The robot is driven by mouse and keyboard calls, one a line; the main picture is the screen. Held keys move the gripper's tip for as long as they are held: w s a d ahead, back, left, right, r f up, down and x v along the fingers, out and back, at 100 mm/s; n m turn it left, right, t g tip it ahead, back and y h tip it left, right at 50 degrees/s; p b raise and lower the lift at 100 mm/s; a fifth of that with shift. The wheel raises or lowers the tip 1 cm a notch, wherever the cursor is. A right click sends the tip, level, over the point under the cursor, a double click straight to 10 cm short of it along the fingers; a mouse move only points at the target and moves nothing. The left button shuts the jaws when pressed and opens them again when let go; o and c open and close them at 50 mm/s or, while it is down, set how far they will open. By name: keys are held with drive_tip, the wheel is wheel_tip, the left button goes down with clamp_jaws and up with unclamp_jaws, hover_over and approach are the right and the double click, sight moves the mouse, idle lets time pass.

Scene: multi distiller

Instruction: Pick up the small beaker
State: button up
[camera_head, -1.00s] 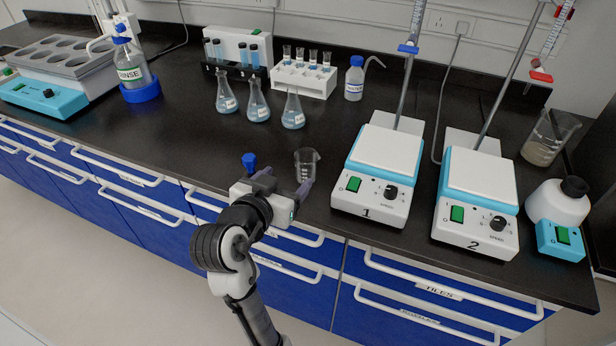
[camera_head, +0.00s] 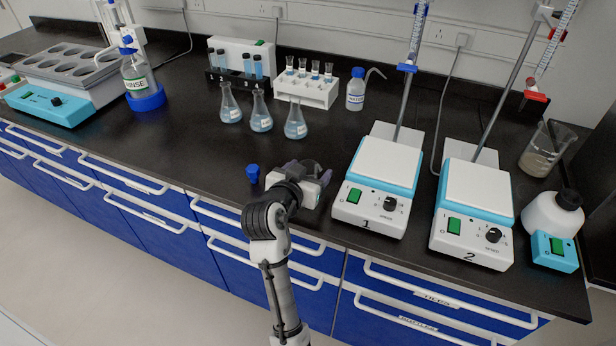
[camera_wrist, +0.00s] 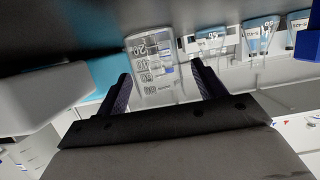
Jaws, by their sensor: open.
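There the beaker (camera_head: 315,168) is largely hidden behind the gripper.
Hotplate 1 (camera_head: 377,187) stands close on the gripper's right, with hotplate 2 (camera_head: 472,212) beyond. A small blue object (camera_head: 252,173) is on the bench to the left. Several flasks (camera_head: 261,117) stand behind. Bench (camera_head: 170,140) at left is clear.

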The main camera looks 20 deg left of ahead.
drive_tip(key=c, duration=1.1)
drive_tip(key=shift+o, duration=0.2)
drive_tip(key=shift+r, duration=0.1)
